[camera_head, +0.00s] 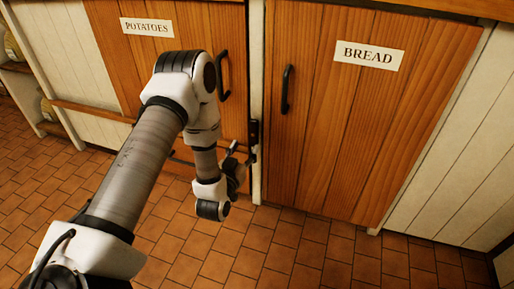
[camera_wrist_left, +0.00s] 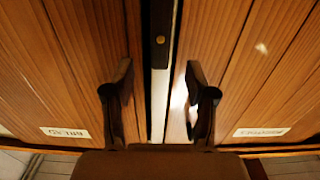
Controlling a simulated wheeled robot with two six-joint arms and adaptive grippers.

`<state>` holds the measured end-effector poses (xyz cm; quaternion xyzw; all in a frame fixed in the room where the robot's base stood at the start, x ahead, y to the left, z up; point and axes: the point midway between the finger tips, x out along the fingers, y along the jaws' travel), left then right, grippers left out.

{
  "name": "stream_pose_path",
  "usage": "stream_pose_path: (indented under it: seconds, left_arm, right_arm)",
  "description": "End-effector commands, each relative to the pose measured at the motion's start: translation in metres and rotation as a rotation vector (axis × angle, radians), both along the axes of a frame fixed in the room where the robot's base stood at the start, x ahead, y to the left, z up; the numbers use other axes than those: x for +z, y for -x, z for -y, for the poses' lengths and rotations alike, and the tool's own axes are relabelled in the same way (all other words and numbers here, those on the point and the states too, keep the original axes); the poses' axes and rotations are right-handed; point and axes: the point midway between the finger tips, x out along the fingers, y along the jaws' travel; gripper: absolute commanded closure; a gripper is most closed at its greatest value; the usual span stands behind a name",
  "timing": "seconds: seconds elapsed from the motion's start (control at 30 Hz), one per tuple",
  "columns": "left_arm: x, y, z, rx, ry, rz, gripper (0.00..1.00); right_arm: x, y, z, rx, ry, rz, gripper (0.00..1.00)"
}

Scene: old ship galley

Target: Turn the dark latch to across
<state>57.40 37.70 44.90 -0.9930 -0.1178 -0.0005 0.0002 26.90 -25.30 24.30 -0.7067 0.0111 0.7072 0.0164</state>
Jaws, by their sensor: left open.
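The dark latch (camera_head: 253,132) is on the pale post between the two wooden doors, beside my left gripper in the head view. In the left wrist view the latch (camera_wrist_left: 161,20) is at the top middle, with a small brass-coloured screw on it, and it lies lengthwise along the post. Its upper end is cut off there. My left gripper (camera_head: 241,153) is close to the post, just below and left of the latch. In the left wrist view its fingers (camera_wrist_left: 159,82) are spread apart with nothing between them, one on each side of the post line.
The POTATOES door (camera_head: 122,58) is at left and the BREAD door (camera_head: 330,120) at right, both closed. Black handles (camera_head: 287,90) stick out beside the post. Shelves (camera_head: 20,68) stand at far left. The tiled floor (camera_head: 290,255) in front is clear.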

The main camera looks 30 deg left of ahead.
Motion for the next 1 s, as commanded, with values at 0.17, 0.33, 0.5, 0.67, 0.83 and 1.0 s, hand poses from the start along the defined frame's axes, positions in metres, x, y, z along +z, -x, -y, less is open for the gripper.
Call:
stream_pose_path:
  seconds: [0.17, 0.33, 0.5, 0.67, 0.83, 1.0]
  left_arm:
    - [-0.001, -0.033, -0.008, 0.000, -0.001, 0.004, 0.44]
    - [-0.001, -0.060, -0.014, 0.000, -0.001, 0.003, 0.44]
    - [0.002, -0.068, -0.016, -0.001, 0.000, 0.000, 0.44]
    - [0.002, -0.068, -0.016, -0.001, 0.000, -0.001, 0.47]
    - [0.002, -0.068, -0.016, -0.001, 0.000, -0.001, 1.00]
    - [0.002, -0.068, -0.016, -0.001, 0.000, -0.001, 1.00]
  right_arm:
    - [-0.015, 0.000, 0.000, 0.000, 0.000, 0.000, 0.00]
    - [-0.025, 0.000, 0.000, -0.001, 0.000, 0.000, 0.00]
    - [-0.026, 0.000, 0.000, -0.002, 0.000, 0.001, 0.00]
    - [-0.025, 0.000, 0.000, -0.002, 0.000, 0.001, 0.00]
    - [-0.025, 0.000, 0.000, -0.002, 0.000, 0.001, 0.00]
    - [-0.025, 0.000, 0.000, -0.002, 0.000, 0.001, 0.00]
